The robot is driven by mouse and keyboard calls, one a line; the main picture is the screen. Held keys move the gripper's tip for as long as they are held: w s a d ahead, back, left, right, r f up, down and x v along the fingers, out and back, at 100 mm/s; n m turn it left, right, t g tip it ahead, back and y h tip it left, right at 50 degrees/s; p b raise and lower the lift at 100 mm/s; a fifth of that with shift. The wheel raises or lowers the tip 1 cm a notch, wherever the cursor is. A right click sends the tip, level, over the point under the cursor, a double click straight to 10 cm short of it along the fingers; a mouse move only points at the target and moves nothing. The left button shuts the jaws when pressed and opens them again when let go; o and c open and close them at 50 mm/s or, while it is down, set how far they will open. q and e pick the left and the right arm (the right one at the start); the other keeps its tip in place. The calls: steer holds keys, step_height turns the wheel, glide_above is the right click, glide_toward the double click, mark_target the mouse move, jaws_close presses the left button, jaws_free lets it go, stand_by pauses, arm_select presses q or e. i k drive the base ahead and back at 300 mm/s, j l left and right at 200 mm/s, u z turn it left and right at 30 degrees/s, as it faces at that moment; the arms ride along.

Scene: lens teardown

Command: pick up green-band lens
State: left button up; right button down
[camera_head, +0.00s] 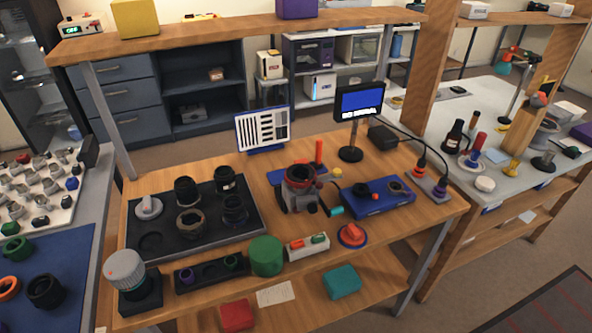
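A black foam tray (150,243) on the wooden bench holds several dark lenses. They are a back-left lens (187,190), a back-right lens (225,179) with a small light mark, a front lens (190,222) with a brownish rim, and a right lens (235,208). No green band shows clearly on any of them at this size. A small green ring (232,262) sits in a low black holder (208,274) in front of the tray, beside a purple one. Neither of my grippers is in view.
A red-and-grey fixture (299,188) and a monitor (359,103) stand right of the tray. A shelf (230,31) spans above the back.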

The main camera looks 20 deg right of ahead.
mark_target(224, 176)
steer(key=j, duration=0.65)
steer(key=i+j+z, duration=0.1)
steer(key=j, duration=0.6)
